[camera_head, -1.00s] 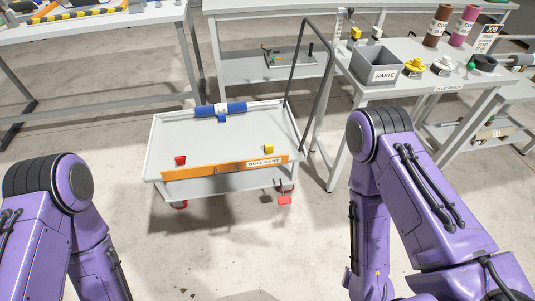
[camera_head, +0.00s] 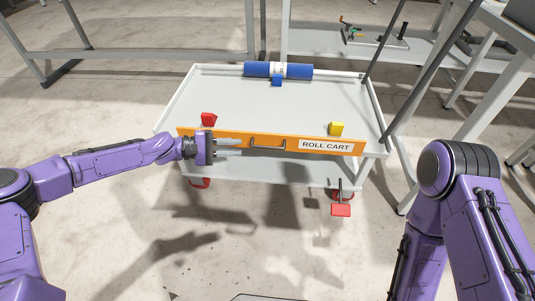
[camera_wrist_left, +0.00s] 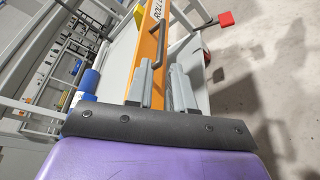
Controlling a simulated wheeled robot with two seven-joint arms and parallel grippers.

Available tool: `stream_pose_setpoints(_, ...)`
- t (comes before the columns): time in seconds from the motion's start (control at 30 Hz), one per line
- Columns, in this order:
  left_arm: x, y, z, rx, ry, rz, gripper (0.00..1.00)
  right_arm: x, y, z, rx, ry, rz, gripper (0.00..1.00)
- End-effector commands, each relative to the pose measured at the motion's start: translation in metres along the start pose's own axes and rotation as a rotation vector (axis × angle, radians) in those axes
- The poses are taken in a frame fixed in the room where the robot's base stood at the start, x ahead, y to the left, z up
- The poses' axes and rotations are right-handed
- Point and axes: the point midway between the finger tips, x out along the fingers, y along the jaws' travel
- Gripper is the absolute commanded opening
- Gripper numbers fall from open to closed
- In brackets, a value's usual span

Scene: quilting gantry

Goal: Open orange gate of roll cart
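The orange gate (camera_head: 292,141) stands upright along the front edge of the roll cart (camera_head: 232,94), with a dark bar handle (camera_head: 268,149) at its middle. My left gripper (camera_head: 241,147) is at the gate's front, just left of the handle, its fingers pointing right at it. In the left wrist view the gripper (camera_wrist_left: 162,66) has a gap between its two grey fingers, and the handle (camera_wrist_left: 159,44) lies just ahead, close to the fingertips. Whether they touch is unclear. My right arm shows at the right, but its gripper is out of view.
A red block (camera_head: 208,119) and a yellow block (camera_head: 336,128) sit at the cart tray's front corners. A blue roll (camera_head: 297,71) lies at the back. A red pedal (camera_head: 341,210) sticks out low at the front. A table leg (camera_head: 411,193) stands close right of the cart.

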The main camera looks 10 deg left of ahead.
Motion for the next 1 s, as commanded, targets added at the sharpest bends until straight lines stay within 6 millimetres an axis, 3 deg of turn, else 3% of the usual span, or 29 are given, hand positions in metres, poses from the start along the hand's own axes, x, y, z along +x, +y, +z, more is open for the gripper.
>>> stream_pose_setpoints(0.2,0.055,-0.003,0.003,0.005,-0.017,-0.011,0.22,0.013,-0.001,0.007,0.001,-0.003,0.0,0.43)
stream_pose_setpoints(0.4,0.093,-0.002,0.004,0.004,-0.014,-0.01,0.22,0.022,-0.002,0.012,0.002,-0.005,0.0,0.43)
stream_pose_setpoints(0.53,0.105,-0.001,0.004,0.003,-0.012,-0.01,0.22,0.024,-0.002,0.013,0.003,-0.006,-0.001,0.43)
stream_pose_setpoints(0.8,0.106,0.0,0.004,0.003,-0.01,-0.009,0.22,0.024,-0.002,0.013,0.003,-0.006,-0.001,0.43)
stream_pose_setpoints(0.9,0.106,0.0,0.004,0.002,-0.009,-0.009,0.0,0.024,-0.002,0.013,0.003,-0.006,-0.001,0.43)
stream_pose_setpoints(1.0,0.105,0.0,0.004,0.002,-0.009,-0.009,0.0,0.024,-0.002,0.013,0.003,-0.006,-0.001,0.43)
